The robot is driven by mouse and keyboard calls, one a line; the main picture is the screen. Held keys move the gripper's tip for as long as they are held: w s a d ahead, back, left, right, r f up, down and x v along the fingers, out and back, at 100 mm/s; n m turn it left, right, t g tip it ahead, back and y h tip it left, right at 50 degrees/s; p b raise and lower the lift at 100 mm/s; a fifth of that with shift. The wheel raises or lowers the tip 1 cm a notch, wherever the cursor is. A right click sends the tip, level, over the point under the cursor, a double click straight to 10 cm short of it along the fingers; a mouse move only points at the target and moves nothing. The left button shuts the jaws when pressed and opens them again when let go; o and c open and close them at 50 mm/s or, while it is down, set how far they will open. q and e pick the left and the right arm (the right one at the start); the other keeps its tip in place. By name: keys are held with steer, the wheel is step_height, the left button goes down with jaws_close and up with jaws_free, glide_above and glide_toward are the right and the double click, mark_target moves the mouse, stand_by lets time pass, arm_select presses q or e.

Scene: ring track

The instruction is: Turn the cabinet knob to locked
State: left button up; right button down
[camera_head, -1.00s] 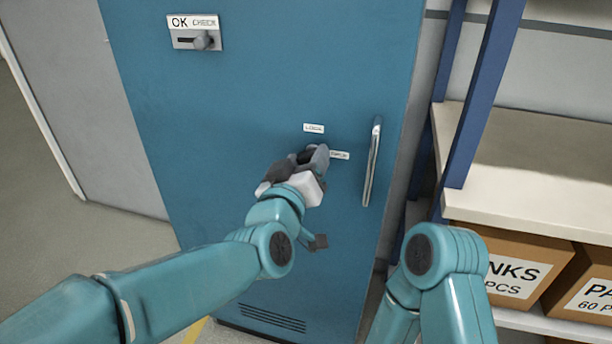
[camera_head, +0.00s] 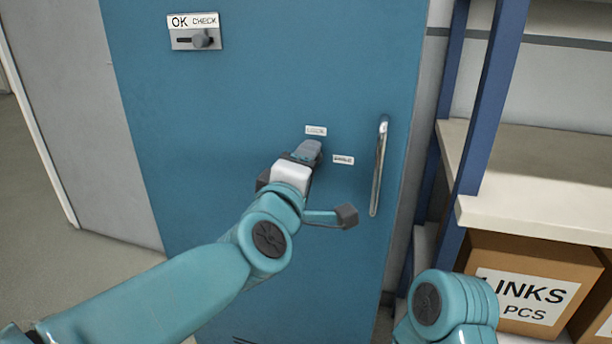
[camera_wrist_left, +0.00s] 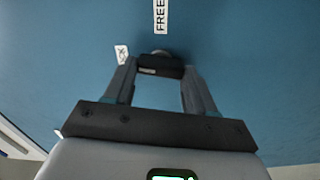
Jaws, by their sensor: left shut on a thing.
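The blue cabinet door (camera_head: 230,90) fills the middle of the head view. My left gripper (camera_head: 308,152) is at the cabinet knob and covers most of it. In the left wrist view the fingers (camera_wrist_left: 161,72) are closed on both sides of the dark knob (camera_wrist_left: 165,66). A pale mark shows on the knob's left part. The lock label (camera_head: 316,130) is just above the gripper, and the free label (camera_head: 343,160) is to its right. In the wrist view the free label (camera_wrist_left: 160,14) appears above the knob and the lock label (camera_wrist_left: 122,54) to its left. My right gripper is out of view.
A metal handle (camera_head: 379,168) stands upright right of the knob. A slider plate (camera_head: 195,38) marked OK and CHECK is at the door's upper left. A shelf (camera_head: 550,185) with cardboard boxes (camera_head: 530,290) stands at the right. Floor shows at the far left.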

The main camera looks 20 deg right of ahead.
arm_select(q)
steer(key=shift+n+b, duration=0.45)
steer(key=shift+n, duration=0.65)
steer(key=o, duration=1)
steer(key=shift+o, duration=0.2)
steer(key=v, duration=1.6)
steer(key=shift+p, duration=0.3)
